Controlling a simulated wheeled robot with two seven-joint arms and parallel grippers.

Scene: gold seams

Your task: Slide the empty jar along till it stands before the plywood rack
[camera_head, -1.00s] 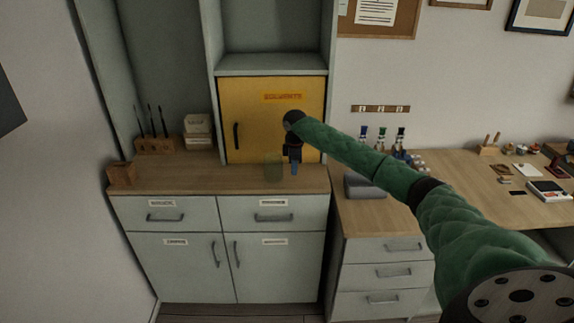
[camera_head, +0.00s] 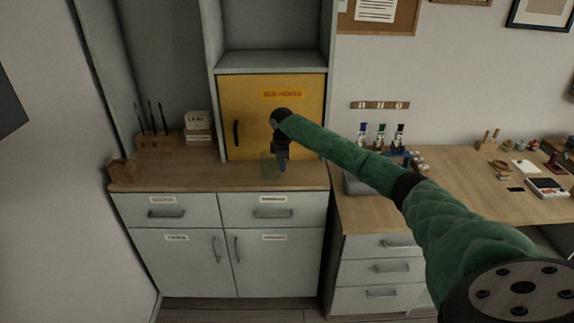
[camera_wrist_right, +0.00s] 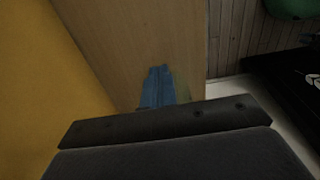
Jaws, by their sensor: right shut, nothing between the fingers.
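The empty jar (camera_head: 268,167) is a faint, see-through greenish vessel, upright on the wooden counter in front of the yellow cabinet. My right gripper (camera_head: 282,165) is shut and empty, pointing down just right of the jar; they look to be touching or almost so. In the right wrist view the blue fingertips (camera_wrist_right: 158,88) are together, with the greenish jar (camera_wrist_right: 182,88) beside and partly behind them. A wooden rack (camera_head: 158,142) with thin upright tools, seemingly the plywood rack, stands at the counter's back left. My left gripper is out of view.
The yellow cabinet (camera_head: 250,120) closes off the back. Pale stacked boxes (camera_head: 198,127) stand left of it, and a small wooden block (camera_head: 122,171) at the counter's left end. The counter (camera_head: 195,178) between jar and block is clear.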

